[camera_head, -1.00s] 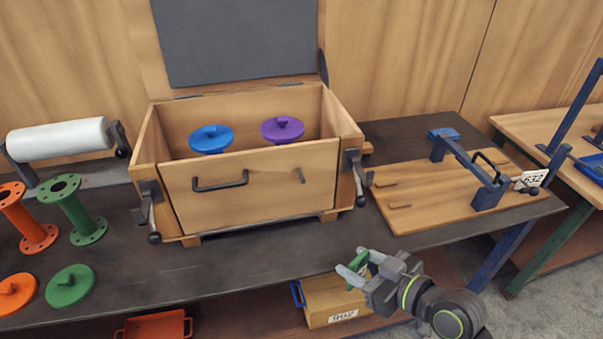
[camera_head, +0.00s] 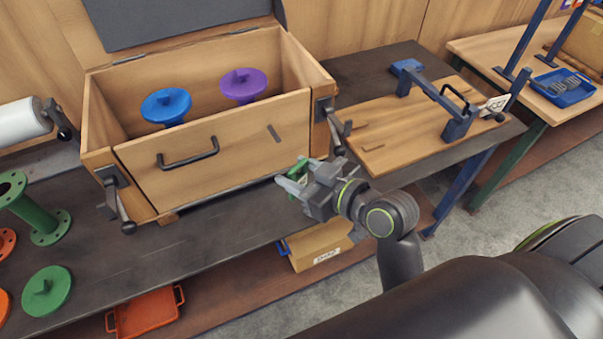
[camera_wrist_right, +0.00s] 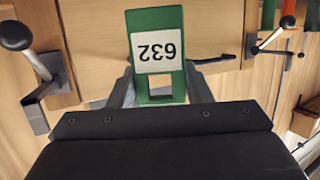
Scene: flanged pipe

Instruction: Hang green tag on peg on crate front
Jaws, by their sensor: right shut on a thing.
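The wooden crate (camera_head: 240,150) stands on the dark workbench with its lid open. Its front has a dark handle (camera_head: 188,155) and, to the right, a small peg (camera_head: 273,132). My right gripper (camera_head: 290,178) is shut on the green tag (camera_head: 296,170), in front of the crate's lower right front and apart from the peg. In the right wrist view the tag (camera_wrist_right: 158,22) stands out beyond my fingers, its white label reading 632 upside down. The slot near its held end shows between the fingers. The peg is not clear in that view. My left gripper is not in view.
Latches with levers (camera_head: 335,130) flank the crate. A wooden board with a blue frame (camera_head: 445,105) lies to the right. A green spool (camera_head: 38,212) and green disc (camera_head: 47,290) are at left.

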